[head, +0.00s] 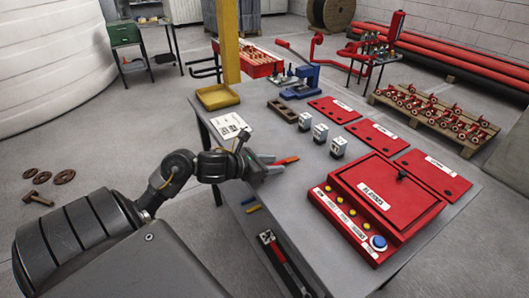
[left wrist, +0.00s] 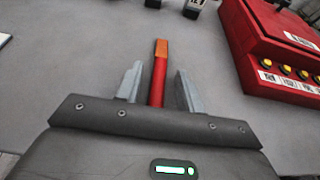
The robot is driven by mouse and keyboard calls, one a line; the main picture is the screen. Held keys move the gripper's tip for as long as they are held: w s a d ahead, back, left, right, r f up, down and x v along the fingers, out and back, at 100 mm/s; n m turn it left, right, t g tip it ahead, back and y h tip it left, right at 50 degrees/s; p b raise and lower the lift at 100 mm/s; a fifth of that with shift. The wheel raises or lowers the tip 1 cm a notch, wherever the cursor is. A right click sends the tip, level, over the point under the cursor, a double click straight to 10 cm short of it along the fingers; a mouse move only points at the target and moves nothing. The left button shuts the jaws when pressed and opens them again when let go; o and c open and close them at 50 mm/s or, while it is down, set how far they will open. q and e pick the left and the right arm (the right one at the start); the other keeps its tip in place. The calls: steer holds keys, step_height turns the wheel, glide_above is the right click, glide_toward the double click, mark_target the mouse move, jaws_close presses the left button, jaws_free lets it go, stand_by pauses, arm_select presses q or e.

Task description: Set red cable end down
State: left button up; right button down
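The red cable end (head: 287,160) is a short red stick with an orange tip near the left edge of the grey table. In the left wrist view the red cable end (left wrist: 159,78) lies between the fingers of my left gripper (left wrist: 160,85), with a gap on each side. In the head view my left gripper (head: 268,165) is low over the table, its fingers apart. Whether the cable's near end touches the gripper is hidden by the gripper body. My right gripper is not in view.
A red control box (head: 410,190) stands to the right. Small white blocks (head: 320,133) and flat red panels (head: 335,110) lie beyond. Bare tabletop (head: 290,205) lies between.

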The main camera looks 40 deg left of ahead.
arm_select(q)
steer(key=shift+r, duration=0.2)
steer(key=v, duration=1.2)
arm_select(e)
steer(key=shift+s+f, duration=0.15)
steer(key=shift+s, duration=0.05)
arm_select(q)
steer(key=shift+s+f, duration=0.1)
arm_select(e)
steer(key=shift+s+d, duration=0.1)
